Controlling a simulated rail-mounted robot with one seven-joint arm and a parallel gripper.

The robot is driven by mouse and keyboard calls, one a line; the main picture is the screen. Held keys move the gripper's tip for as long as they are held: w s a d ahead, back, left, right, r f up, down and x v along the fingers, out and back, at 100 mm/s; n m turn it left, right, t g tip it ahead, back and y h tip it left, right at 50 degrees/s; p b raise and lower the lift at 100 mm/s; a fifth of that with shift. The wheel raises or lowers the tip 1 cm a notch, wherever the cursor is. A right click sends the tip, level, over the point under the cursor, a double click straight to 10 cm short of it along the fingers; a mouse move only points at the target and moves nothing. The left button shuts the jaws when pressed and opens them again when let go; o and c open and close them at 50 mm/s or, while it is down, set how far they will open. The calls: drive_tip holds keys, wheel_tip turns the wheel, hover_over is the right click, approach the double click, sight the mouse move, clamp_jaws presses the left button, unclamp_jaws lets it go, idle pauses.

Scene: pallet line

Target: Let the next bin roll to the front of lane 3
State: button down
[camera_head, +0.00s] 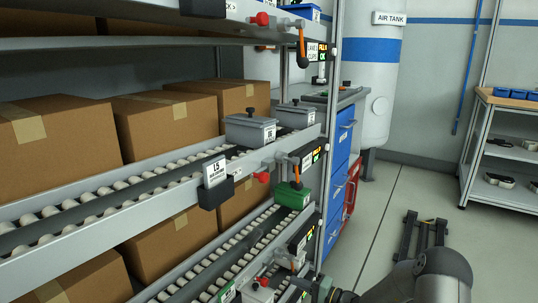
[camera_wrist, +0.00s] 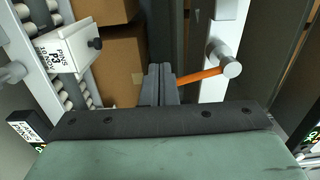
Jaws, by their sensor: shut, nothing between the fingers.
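In the wrist view my gripper (camera_wrist: 160,72) points at the rack with its two fingers together and nothing between them. An orange lever (camera_wrist: 200,77) with a grey round end (camera_wrist: 231,68) lies just right of the fingertips; I cannot tell whether they touch. A pale grey bin (camera_wrist: 88,52), its label seeming to read P3, sits on rollers at the upper left. In the head view my arm (camera_head: 430,276) comes in low on the right, and the fingers are not clear there. A grey bin (camera_head: 257,294) shows low at the front of a lower lane.
Two lidded grey bins (camera_head: 250,129) (camera_head: 295,113) stand on the middle roller lane, and a green bin (camera_head: 292,195) on the lane below. Cartons (camera_head: 60,140) fill the rack behind. Blue drawers (camera_head: 338,185) stand beyond it.

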drive_tip(key=s+v, duration=0.1)
drive_tip(key=v, duration=0.5)
drive_tip(key=shift+s, duration=0.15)
idle(0.4)
drive_tip(key=s+a+r+n+g+h+p, duration=0.15)
drive_tip(key=s+a+r+g+p, duration=0.3)
drive_tip(key=r, duration=0.55)
drive_tip(key=s+a+r+n+g+h+p, duration=0.1)
drive_tip(key=s+r+n+g+p, duration=0.2)
drive_tip(key=s+r+p, duration=0.45)
drive_tip(key=s+a+r+n+g+h+p, duration=0.2)
drive_tip(key=s+a+r+g+p, duration=0.15)
drive_tip(key=r+p, duration=0.6)
drive_tip(key=s+d+r+h+p, duration=0.2)
drive_tip(key=s+r+p, duration=0.3)
drive_tip(key=r, duration=0.4)
drive_tip(key=s+d+r+t+h+p, duration=0.1)
drive_tip(key=s+d+r+h+p, duration=0.2)
drive_tip(key=r, duration=0.6)
drive_tip(key=s+d+r+h+p, duration=0.3)
drive_tip(key=s+r+h+p, duration=0.2)
drive_tip(key=s+r+p, duration=0.3)
wheel_tip(320, 180, up, 2)
drive_tip(key=shift+s+d+r+t, duration=0.1)
drive_tip(key=shift+s+d+t, duration=0.15)
drive_tip(key=shift+s, duration=0.7)
drive_tip(key=shift+n, duration=0.25)
